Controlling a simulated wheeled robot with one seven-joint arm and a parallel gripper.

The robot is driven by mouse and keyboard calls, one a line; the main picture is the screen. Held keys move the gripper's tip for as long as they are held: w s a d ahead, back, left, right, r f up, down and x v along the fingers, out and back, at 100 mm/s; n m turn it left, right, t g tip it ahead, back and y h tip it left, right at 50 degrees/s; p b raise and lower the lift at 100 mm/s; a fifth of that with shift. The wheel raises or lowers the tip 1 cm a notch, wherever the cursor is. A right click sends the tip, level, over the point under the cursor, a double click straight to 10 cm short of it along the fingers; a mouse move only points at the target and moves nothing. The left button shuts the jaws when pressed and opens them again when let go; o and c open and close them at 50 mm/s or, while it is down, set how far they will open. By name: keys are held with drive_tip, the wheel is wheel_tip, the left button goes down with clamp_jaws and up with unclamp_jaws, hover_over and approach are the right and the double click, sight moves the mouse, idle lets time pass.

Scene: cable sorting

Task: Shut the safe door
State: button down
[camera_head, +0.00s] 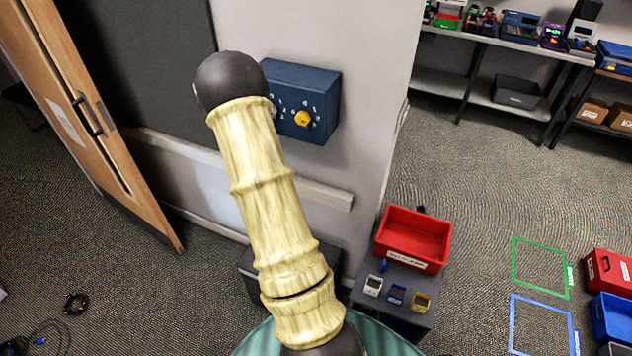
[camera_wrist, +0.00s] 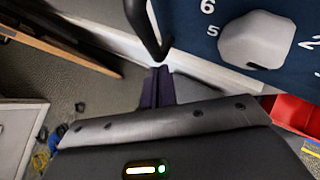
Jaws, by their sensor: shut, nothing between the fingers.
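A blue wall box (camera_head: 325,85) with a numbered face and a yellow knob (camera_head: 302,118) hangs beside my arm in the head view; it may be the safe. My arm covers its left part. In the wrist view, a dark blue numbered panel (camera_wrist: 190,20) with a grey knob (camera_wrist: 257,40) fills the upper right. A black curved handle (camera_wrist: 146,28) hangs at the panel's left edge. I cannot tell whether a safe door stands open. My gripper (camera_wrist: 158,78) is shut and empty, just below the handle's lower end; whether they touch is unclear. The head view hides it behind my arm.
A wooden door (camera_head: 85,110) stands open at the left. A red bin (camera_head: 412,235) and small devices sit on a dark stand right of my arm. Shelves (camera_head: 490,45) line the back right. Carpet (camera_head: 470,190) is clear between them.

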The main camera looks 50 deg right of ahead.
drive_tip(key=shift+w+d+r, duration=0.1)
drive_tip(key=shift+w+d, duration=0.1)
drive_tip(key=shift+d, duration=0.05)
drive_tip(key=shift+d+r, duration=0.15)
drive_tip(key=shift+r, duration=0.05)
idle(0.4)
